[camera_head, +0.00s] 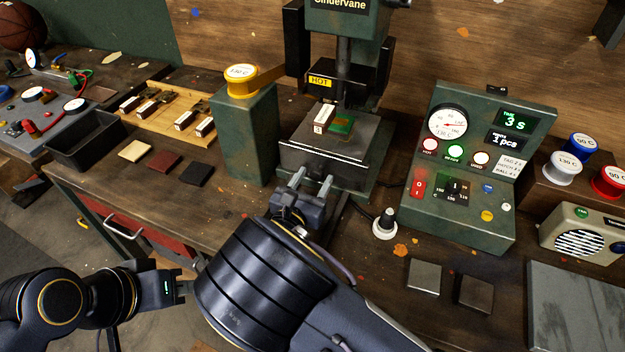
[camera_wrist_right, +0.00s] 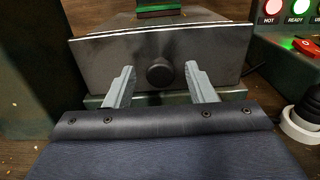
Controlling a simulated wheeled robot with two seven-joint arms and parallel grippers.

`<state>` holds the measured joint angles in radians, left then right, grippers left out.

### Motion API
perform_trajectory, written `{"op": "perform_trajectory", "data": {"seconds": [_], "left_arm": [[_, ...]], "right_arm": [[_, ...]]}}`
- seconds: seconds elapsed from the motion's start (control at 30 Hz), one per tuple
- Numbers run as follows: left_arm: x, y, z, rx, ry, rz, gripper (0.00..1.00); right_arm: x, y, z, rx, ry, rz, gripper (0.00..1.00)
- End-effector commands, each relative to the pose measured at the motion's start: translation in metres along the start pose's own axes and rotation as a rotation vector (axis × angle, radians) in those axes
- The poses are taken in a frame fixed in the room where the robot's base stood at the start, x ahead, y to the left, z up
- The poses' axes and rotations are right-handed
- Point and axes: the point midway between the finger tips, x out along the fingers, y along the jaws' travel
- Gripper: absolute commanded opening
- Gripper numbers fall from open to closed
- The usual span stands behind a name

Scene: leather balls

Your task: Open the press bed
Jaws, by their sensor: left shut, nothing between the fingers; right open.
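The press (camera_head: 340,60) stands at the back of the bench with a yellow HOT label. Its dark metal bed (camera_head: 365,160) sits under the press head, and its front face fills the upper right wrist view (camera_wrist_right: 210,50). A round dark knob (camera_wrist_right: 159,75) is in the middle of that face. My right gripper (camera_head: 311,184) is open in front of the bed. In the right wrist view its fingers (camera_wrist_right: 159,88) are on either side of the knob, apart from it. A white-labelled block (camera_head: 324,118) and a green piece (camera_head: 341,124) rest on the bed. My left gripper (camera_head: 184,287) is shut and empty, low at the left.
A green control box (camera_head: 470,210) with a lit READY lamp stands right of the press. A black-and-white knob (camera_head: 385,224) is near my right arm. A green post with a yellow-capped dial (camera_head: 240,82) stands left. Leather squares (camera_head: 166,162) and a black tray (camera_head: 88,142) lie further left.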

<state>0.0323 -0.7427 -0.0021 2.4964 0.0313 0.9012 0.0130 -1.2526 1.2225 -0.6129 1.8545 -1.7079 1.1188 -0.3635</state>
Motion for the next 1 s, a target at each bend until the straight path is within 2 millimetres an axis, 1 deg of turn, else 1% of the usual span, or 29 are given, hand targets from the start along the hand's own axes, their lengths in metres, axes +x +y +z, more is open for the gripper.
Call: {"op": "perform_trajectory", "data": {"seconds": [0.03,0.07,0.4,0.6,0.73,0.87,0.97,1.0], "left_arm": [[0.000,0.000,0.000,0.000,0.000,0.000,0.00],[0.000,0.000,0.000,0.000,0.000,0.000,0.00],[0.000,0.000,0.000,0.000,0.000,0.000,0.00],[0.000,0.000,0.000,0.000,0.000,0.000,0.00],[-0.001,0.000,0.000,0.000,0.000,0.000,0.00],[-0.001,0.001,-0.001,0.000,0.000,0.000,0.00],[-0.002,0.001,-0.001,0.000,0.000,0.000,0.00],[-0.003,0.001,-0.001,0.000,0.000,0.000,0.00]], "right_arm": [[0.000,0.000,0.000,0.000,0.000,0.000,0.49],[0.000,0.000,0.000,0.000,0.000,0.000,0.45],[-0.001,0.000,0.000,0.000,0.000,0.000,0.00],[-0.001,0.000,0.000,0.001,0.001,0.001,0.00],[-0.009,0.001,0.000,0.000,0.001,0.003,0.00],[-0.025,0.001,0.001,0.000,0.001,0.004,0.00],[-0.045,0.001,0.001,0.001,0.001,0.005,0.00],[-0.054,0.001,0.001,0.000,0.002,0.006,0.00]]}}
